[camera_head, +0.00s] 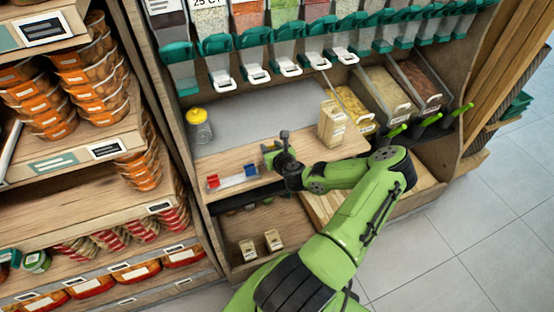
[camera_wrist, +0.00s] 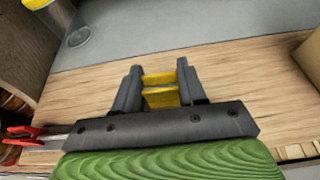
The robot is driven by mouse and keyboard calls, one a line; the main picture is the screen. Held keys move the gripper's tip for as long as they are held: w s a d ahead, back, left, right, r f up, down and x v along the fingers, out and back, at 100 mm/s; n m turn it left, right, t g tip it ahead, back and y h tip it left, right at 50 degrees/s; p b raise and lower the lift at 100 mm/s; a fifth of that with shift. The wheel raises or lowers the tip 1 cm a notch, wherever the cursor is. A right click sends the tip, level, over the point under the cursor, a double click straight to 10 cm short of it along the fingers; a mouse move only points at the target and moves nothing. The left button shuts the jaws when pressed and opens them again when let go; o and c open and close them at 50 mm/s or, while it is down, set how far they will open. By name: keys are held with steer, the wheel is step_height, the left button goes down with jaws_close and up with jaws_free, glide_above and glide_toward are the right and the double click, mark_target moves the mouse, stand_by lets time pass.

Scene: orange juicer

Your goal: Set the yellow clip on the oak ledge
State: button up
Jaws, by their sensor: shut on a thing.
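The yellow clip (camera_wrist: 161,91) is between the two dark fingers of my gripper (camera_wrist: 158,85) in the wrist view. My gripper is shut on it, and both fingers touch its sides. The oak ledge (camera_wrist: 85,92) spans below and around the gripper. In the head view my gripper (camera_head: 270,152) is over the ledge (camera_head: 225,164), close to its front part. The clip is too small or hidden to make out in the head view. I cannot tell whether the clip touches the ledge.
A yellow-lidded jar (camera_head: 199,127) stands at the back left on the grey surface (camera_head: 270,105). A carton (camera_head: 331,124) stands on the ledge at the right. Red (camera_head: 213,181) and blue (camera_head: 250,170) clips are at the front edge. Bins of dry goods stand further right.

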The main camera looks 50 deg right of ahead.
steer(key=shift+f+b, duration=0.85)
steer(key=shift+f, duration=1.1)
steer(key=shift+f, duration=0.2)
steer(key=o, duration=1)
steer(key=shift+r, duration=0.1)
